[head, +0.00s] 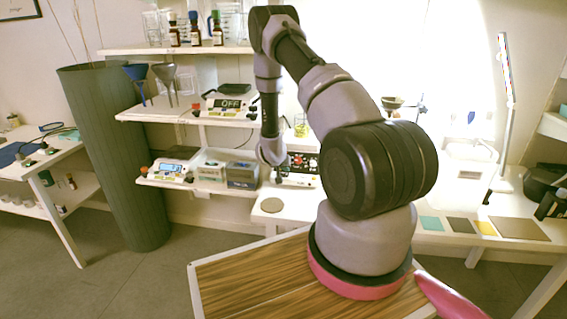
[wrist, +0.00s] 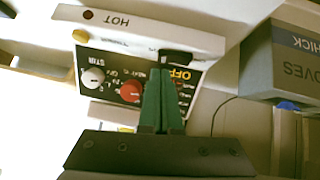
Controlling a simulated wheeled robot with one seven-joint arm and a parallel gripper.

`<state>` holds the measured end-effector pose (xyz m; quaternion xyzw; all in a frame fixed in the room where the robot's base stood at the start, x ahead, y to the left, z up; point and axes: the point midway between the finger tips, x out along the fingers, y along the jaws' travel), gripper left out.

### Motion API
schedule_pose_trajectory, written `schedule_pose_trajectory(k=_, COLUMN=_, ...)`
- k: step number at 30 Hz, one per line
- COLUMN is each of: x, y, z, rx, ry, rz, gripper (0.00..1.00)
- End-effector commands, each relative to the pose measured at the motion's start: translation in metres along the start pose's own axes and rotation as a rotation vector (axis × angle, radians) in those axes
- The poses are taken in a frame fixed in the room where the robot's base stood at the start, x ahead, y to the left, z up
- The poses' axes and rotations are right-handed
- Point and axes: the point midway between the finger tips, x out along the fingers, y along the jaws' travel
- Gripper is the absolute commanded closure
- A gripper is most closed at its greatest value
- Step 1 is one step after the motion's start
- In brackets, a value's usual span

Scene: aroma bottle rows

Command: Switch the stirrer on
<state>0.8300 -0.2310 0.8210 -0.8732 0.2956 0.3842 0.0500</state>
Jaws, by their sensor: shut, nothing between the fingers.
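The stirrer (wrist: 112,80) has a black front panel with a white knob, a red knob and an orange OFF mark, under a white top marked HOT. It appears upside down in the wrist view. A black rocker-like part (wrist: 176,57) sits by the OFF mark. My gripper (wrist: 163,78) is shut and empty, its green fingertips over the panel beside the red knob and close to the black part. I cannot tell whether they touch. In the head view the stirrer (head: 301,163) stands on the bench, partly hidden by my arm.
A grey and blue gloves box (wrist: 290,62) stands close beside the stirrer in the wrist view. A scale (head: 170,171) is further left on the same shelf. Another device with an OFF display (head: 229,104) is on the shelf above. A round disc (head: 271,205) lies on the bench.

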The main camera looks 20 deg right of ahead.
Motion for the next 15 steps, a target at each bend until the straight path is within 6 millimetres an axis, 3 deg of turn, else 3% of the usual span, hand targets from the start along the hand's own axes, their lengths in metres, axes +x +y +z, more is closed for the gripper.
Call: schedule_pose_trajectory(k=15, x=0.0065, y=-0.0001, z=0.0066, rx=0.003, ry=0.001, rz=-0.003, gripper=1.00)
